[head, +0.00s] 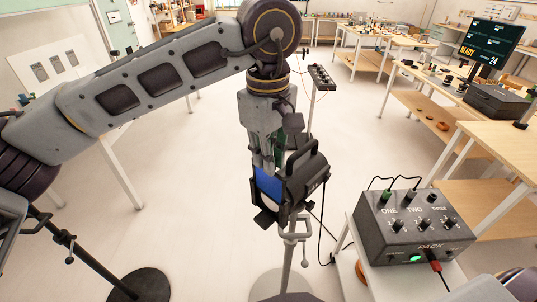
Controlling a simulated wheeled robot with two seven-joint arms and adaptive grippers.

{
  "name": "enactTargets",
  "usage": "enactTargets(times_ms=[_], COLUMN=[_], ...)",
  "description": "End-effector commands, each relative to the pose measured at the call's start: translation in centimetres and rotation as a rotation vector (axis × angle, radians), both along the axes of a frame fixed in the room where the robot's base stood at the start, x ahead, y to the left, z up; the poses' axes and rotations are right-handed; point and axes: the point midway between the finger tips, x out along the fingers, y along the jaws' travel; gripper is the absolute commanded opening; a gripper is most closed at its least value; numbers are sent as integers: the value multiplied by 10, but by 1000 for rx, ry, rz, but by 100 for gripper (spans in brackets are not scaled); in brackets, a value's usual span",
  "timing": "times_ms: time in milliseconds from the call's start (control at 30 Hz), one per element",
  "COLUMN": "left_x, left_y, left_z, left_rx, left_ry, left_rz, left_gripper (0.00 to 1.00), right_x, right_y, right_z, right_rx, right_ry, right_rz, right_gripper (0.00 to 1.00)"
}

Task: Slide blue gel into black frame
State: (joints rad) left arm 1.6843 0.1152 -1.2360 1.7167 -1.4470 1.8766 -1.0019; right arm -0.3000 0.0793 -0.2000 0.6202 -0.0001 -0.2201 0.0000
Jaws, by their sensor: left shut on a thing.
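The blue gel (269,186) shows as a blue patch at the front of a black lamp (303,182) on a stand. A black frame (266,217) borders the blue at the lamp's front; how far the gel sits inside it I cannot tell. My left gripper (264,165) is directly above the lamp's front, pointing down. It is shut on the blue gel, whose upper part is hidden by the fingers. My right gripper is not in view.
A grey dimmer pack (414,226) with knobs and cables stands on a white table at the lower right. A cable hangs beside the lamp stand (289,250). Workbenches (440,100) with props and a monitor (490,45) line the right. Open floor lies left of the lamp.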

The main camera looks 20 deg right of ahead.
Motion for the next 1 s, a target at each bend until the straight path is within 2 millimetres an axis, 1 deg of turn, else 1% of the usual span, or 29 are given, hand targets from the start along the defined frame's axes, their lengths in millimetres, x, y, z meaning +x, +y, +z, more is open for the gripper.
enactTargets(times_ms=[1000], left_x=[0], left_y=[0], left_z=[-8], left_rx=[0], left_ry=[0], left_rz=[0], left_gripper=[0], right_x=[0], right_y=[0], right_z=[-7], right_rx=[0], right_ry=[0], right_rz=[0], right_gripper=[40])
